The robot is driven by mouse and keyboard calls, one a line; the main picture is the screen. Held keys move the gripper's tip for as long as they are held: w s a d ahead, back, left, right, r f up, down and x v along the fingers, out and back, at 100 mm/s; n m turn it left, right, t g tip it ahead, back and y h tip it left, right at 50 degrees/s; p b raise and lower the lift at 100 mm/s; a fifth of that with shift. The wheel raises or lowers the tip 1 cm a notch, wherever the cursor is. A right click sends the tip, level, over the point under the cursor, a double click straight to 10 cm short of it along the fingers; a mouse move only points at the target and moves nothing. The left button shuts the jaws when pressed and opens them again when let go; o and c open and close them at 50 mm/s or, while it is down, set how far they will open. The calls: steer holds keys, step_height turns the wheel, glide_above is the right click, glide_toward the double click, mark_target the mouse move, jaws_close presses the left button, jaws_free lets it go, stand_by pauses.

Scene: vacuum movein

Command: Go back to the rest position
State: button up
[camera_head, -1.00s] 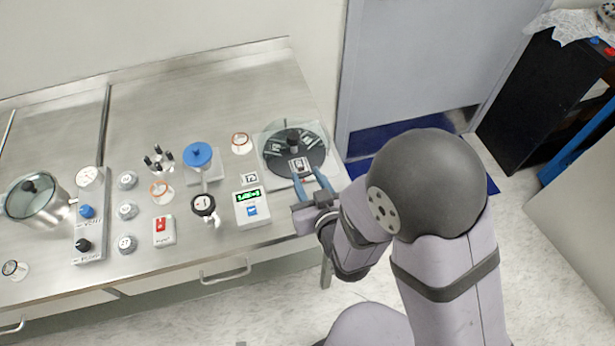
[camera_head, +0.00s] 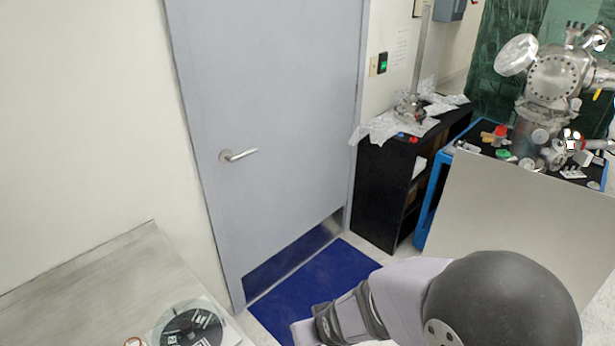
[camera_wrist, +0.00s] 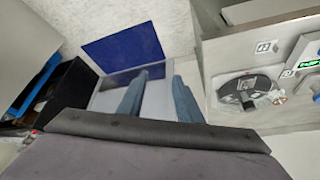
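My gripper (camera_wrist: 160,78) shows in the wrist view as two blue fingers standing apart with nothing between them. It is clear of the bench, with the grey door and floor beyond it. In the head view my wrist (camera_head: 322,326) is at the bottom, right of the bench corner, and the fingers cannot be made out. The clear round dish with a dark disc (camera_head: 186,329) sits at the bench's right end. It also shows in the wrist view (camera_wrist: 232,98), right of my gripper, with a small labelled piece (camera_wrist: 248,95) on it.
The steel bench (camera_head: 95,290) is at lower left. A grey door (camera_head: 280,130) and a blue mat (camera_head: 310,285) lie beyond my arm. A black shelf (camera_head: 395,190) and a metal vacuum chamber (camera_head: 555,80) on a blue-framed cart stand at right. The floor near the mat looks free.

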steer(key=s+d+r+m+g+h+p, duration=0.2)
steer(key=s+d+r+m+g+p, duration=0.1)
steer(key=s+d+r, duration=0.7)
steer(key=d+g+p, duration=0.1)
steer(key=d+p, duration=0.1)
steer(key=d, duration=0.1)
steer(key=shift+s+d+m+g, duration=0.15)
steer(key=shift+s+m+g, duration=0.15)
steer(key=shift+g, duration=0.1)
steer(key=shift+o, duration=0.6)
steer(key=shift+w, duration=0.1)
